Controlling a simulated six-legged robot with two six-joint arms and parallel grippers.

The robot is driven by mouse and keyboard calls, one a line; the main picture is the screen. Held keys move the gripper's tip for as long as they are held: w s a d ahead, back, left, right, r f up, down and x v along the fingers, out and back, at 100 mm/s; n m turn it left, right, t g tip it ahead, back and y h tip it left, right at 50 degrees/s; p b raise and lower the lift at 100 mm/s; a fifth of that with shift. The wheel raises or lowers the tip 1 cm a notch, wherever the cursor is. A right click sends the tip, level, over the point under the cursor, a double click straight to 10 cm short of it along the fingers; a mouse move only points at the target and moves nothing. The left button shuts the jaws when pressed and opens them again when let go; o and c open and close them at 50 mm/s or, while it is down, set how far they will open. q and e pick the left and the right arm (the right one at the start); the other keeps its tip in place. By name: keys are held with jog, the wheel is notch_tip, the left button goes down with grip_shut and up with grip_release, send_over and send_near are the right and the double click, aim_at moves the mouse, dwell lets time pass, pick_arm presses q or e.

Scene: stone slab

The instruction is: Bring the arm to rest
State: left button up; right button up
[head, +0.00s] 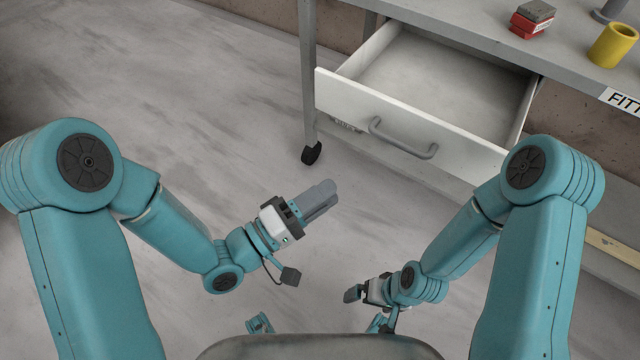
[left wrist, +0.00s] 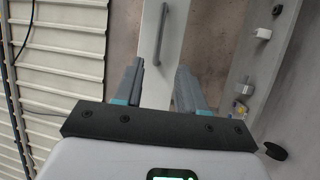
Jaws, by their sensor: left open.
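My left gripper (head: 318,199) is in the middle of the head view, above the floor and in front of the open drawer, apart from it. In the left wrist view its two fingers (left wrist: 158,88) stand apart with nothing between them. My right gripper (head: 358,292) is low in the head view, pointing left. It is small and partly hidden there, so its jaws cannot be made out.
A grey wheeled workbench has an open, empty-looking white drawer (head: 440,80) with a grey handle (head: 402,140). On its top (head: 480,25) are a red box (head: 530,25), a grey block (head: 537,10) and a yellow cup (head: 613,45). The floor (head: 220,110) at left is clear.

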pick_arm(q)
jog(key=shift+s+a, duration=0.1)
dwell(0.6)
jog(key=w+a+f+n+g+y, duration=0.1)
jog(key=a+f+y, duration=0.35)
jog(key=f, duration=0.55)
jog(key=a+f+n+g+y, duration=0.1)
jog(key=a+f+y, duration=0.35)
jog(key=f, duration=0.55)
jog(key=s+a+f+m+g+y, duration=0.3)
jog(key=s+f+m+g+y, duration=0.1)
jog(key=s+f+g, duration=0.6)
notch_tip(320, 180, up, 21)
jog(key=s+m+t+p, duration=0.1)
jog(key=s+p, duration=0.1)
jog(key=p, duration=1.8)
jog(key=shift+r+m+t, duration=0.15)
jog(key=shift+m+t, duration=0.15)
jog(key=shift+m, duration=0.1)
